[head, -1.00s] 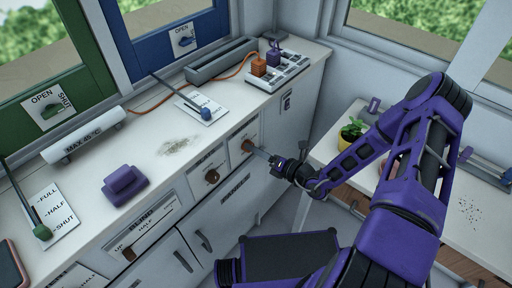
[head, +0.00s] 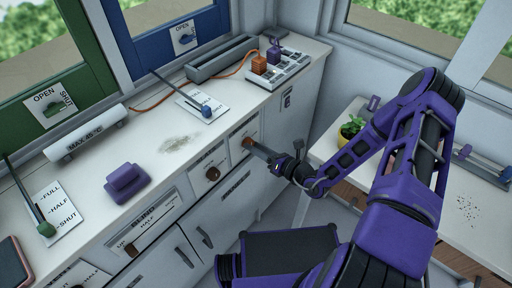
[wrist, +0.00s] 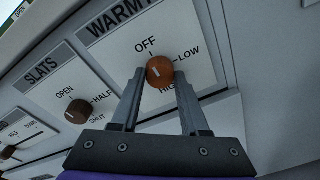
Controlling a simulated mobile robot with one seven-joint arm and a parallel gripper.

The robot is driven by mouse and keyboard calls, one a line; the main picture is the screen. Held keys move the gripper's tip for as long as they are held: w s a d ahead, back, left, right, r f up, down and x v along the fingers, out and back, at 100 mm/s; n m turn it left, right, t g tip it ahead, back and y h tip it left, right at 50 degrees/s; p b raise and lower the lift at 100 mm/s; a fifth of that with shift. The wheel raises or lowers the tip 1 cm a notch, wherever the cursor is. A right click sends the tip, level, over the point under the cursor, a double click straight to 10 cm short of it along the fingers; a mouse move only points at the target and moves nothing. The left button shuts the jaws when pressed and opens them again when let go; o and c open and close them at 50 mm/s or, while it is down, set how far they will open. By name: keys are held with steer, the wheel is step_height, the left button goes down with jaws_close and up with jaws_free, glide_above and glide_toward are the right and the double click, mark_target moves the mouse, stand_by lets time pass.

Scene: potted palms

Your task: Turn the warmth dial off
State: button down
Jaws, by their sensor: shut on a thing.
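The warmth dial (wrist: 160,72) is a round orange-brown knob on a white plate marked OFF, LOW and HIGH. OFF stands above it, LOW to its right and HIGH below. A short pale mark on its face looks close to upright, toward the OFF side; its exact setting is hard to tell. My gripper (wrist: 159,80) has one finger on each side of the dial and is shut on it. In the head view the dial (head: 247,143) is on the cabinet front, with my gripper (head: 255,149) reaching it from the right.
The slats dial (wrist: 77,110) is left of the warmth dial on the same front. A drawer handle (head: 236,185) lies below. A side table with a potted plant (head: 351,128) stands to the right. The floor gap between is narrow.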

steer(key=shift+c, duration=2)
jaws_free()
steer(key=v, duration=1.7)
steer(key=shift+d, duration=0.15)
steer(key=shift+s+r, duration=0.1)
